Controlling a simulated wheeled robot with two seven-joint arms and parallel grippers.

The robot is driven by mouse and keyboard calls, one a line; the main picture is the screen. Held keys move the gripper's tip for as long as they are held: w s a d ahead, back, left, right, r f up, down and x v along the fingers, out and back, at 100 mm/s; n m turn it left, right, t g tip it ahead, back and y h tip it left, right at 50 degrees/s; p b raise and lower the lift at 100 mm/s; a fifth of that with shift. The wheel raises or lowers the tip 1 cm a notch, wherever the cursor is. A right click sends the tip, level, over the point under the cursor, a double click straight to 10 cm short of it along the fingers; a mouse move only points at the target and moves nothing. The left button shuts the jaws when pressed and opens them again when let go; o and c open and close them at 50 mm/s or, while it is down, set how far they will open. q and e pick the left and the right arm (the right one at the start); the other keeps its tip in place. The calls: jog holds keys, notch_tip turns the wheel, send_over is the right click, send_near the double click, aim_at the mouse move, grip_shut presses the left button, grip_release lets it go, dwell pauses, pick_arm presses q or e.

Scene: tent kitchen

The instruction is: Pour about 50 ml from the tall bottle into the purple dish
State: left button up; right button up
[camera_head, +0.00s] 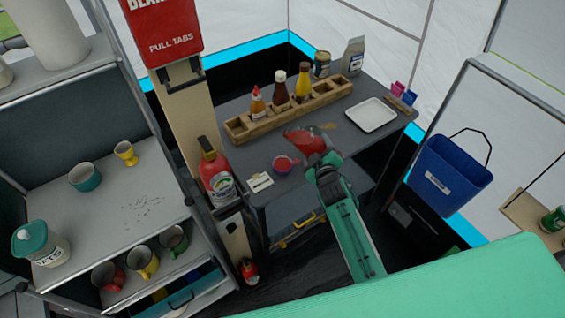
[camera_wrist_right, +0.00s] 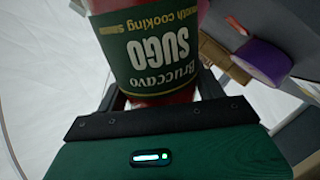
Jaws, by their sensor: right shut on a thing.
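The tall bottle (camera_head: 303,139) is red, with a dark green label reading SUGO. My right gripper (camera_head: 325,162) is shut on it above the grey table. The bottle is strongly tilted, leaning left in the head view. In the right wrist view the bottle (camera_wrist_right: 160,50) sits between the fingers of the gripper (camera_wrist_right: 160,92), its label upside down. The small purple dish (camera_head: 285,163) stands on the table just below and left of the bottle, with red showing inside. Its purple side (camera_wrist_right: 262,62) shows in the wrist view. I cannot make out a stream. My left gripper is out of view.
A wooden rack (camera_head: 290,112) with several sauce bottles stands behind. A white tray (camera_head: 371,114) lies to the right. A small white card (camera_head: 260,182) lies left of the dish. A red extinguisher (camera_head: 217,178) hangs on the post at left. A blue bin (camera_head: 447,174) hangs at right.

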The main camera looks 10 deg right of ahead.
aim_at(319, 145)
jog(key=shift+m+y, duration=0.3)
jog(key=shift+m, duration=0.4)
jog(key=r+p, duration=0.2)
jog(key=r, duration=0.1)
jog(key=r+p, duration=0.1)
jog(key=shift+w+a+r, duration=0.15)
jog(key=shift+a+r, duration=0.15)
jog(key=shift+d+f+m+t, duration=0.1)
jog(key=shift+f+m+t, duration=0.3)
jog(key=shift+m, duration=0.1)
jog(key=shift+r+m+y+b, duration=0.1)
jog(key=shift+m+y+b, duration=0.2)
jog(key=shift+m, duration=0.3)
